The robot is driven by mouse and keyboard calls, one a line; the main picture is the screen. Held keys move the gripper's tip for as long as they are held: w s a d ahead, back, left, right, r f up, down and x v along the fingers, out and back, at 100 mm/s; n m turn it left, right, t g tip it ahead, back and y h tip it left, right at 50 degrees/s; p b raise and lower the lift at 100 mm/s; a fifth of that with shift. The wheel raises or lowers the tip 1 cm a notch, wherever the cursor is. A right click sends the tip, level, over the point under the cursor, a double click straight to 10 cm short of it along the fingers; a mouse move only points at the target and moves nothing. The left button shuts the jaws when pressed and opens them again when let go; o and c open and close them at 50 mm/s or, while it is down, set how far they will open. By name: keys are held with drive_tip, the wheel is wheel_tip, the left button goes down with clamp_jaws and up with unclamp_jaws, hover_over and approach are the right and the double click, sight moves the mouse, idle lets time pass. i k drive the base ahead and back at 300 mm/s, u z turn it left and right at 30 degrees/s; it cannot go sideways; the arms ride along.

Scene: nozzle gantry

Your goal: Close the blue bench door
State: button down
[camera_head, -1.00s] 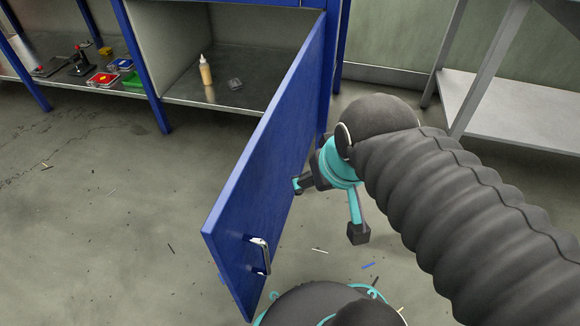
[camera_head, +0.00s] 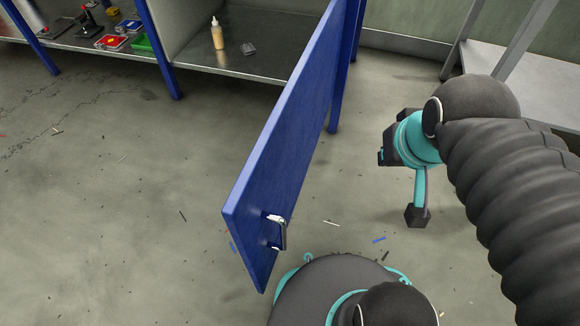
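The blue bench door (camera_head: 290,130) stands wide open, swung out from the bench toward me. Its silver handle (camera_head: 281,231) is near the free edge, on the face turned to the right. My gripper (camera_head: 401,184) is to the right of the door, with bare floor showing between them. Its dark fingers are spread apart with nothing between them, so it is open and empty. The hinge side of the door meets the blue bench post (camera_head: 342,90); its top end is cut off by the picture edge.
Red and green trays (camera_head: 112,42) sit on the left shelf. A grey metal rack (camera_head: 500,65) stands at the right. The floor left of the door is clear apart from scraps.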

sight(256, 213)
drive_tip(key=z, duration=0.05)
drive_tip(key=k, duration=1)
drive_tip(key=u, duration=0.7)
